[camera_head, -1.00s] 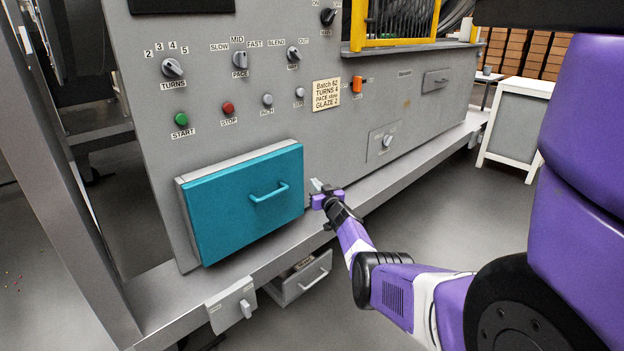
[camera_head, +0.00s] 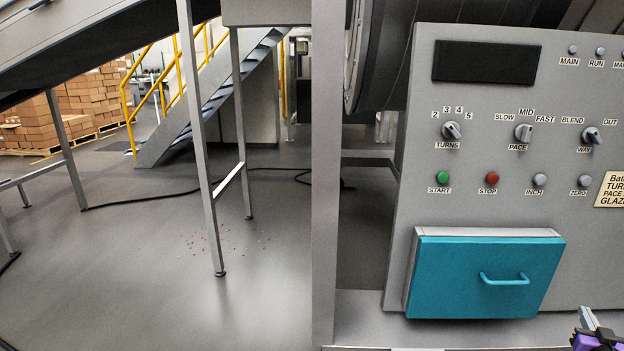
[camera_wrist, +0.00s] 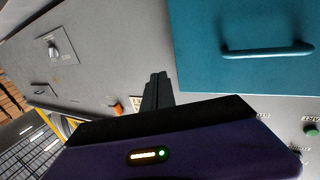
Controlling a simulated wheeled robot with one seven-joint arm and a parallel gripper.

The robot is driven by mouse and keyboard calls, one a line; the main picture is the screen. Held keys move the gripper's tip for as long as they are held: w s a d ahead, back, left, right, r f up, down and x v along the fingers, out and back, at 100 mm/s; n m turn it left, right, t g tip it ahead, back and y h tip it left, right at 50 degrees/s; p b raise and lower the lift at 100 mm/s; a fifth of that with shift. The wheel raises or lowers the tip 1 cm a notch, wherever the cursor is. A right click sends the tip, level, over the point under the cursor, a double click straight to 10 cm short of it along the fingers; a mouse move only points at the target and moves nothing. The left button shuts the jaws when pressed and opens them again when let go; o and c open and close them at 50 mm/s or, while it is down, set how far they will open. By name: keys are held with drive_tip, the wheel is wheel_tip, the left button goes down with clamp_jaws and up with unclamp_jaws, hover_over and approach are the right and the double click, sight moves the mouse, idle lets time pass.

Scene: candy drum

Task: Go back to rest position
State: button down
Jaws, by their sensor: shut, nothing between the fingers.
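My gripper (camera_head: 588,322) shows at the bottom right corner of the head view, in front of the grey machine panel and right of the teal drawer (camera_head: 470,285). In the wrist view the fingers of my gripper (camera_wrist: 158,82) are together and empty. The teal drawer front also fills the upper right of the wrist view (camera_wrist: 205,65), with its handle facing out. The gripper stands apart from the handle. Most of my arm is outside the head view.
The panel carries a green start button (camera_head: 442,178), a red stop button (camera_head: 492,178) and several knobs. A grey post (camera_head: 325,200) stands left of it. Open floor with scattered candies (camera_head: 230,245), metal legs and a dark cable lies to the left. Stairs (camera_head: 205,105) stand behind.

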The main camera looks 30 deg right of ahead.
wheel_tip(320, 180, up, 7)
drive_tip(key=a+h, duration=0.2)
drive_tip(key=w+a+r+n+t+y+p, duration=0.1)
drive_tip(key=w+a+n+t+y+p, duration=0.1)
drive_tip(key=a, duration=1.8)
drive_tip(key=w+a+n+t+y+p, duration=0.2)
drive_tip(key=w+a+p, duration=0.1)
drive_tip(key=a, duration=1.6)
drive_tip(key=s+a+r+n+y+p, duration=0.1)
drive_tip(key=s+a+r+y, duration=0.3)
drive_tip(key=a, duration=0.6)
drive_tip(key=s+a+r+n+y+p, duration=0.2)
drive_tip(key=s+a+r+n+y, duration=0.1)
drive_tip(key=s+a, duration=0.5)
drive_tip(key=s+a+r+n+y+p, duration=0.2)
drive_tip(key=s+a+r+y, duration=0.3)
drive_tip(key=a, duration=0.7)
drive_tip(key=shift+s+a+y, duration=0.3)
drive_tip(key=shift+s+a, duration=0.05)
drive_tip(key=shift+s, duration=0.4)
drive_tip(key=shift+d, duration=0.1)
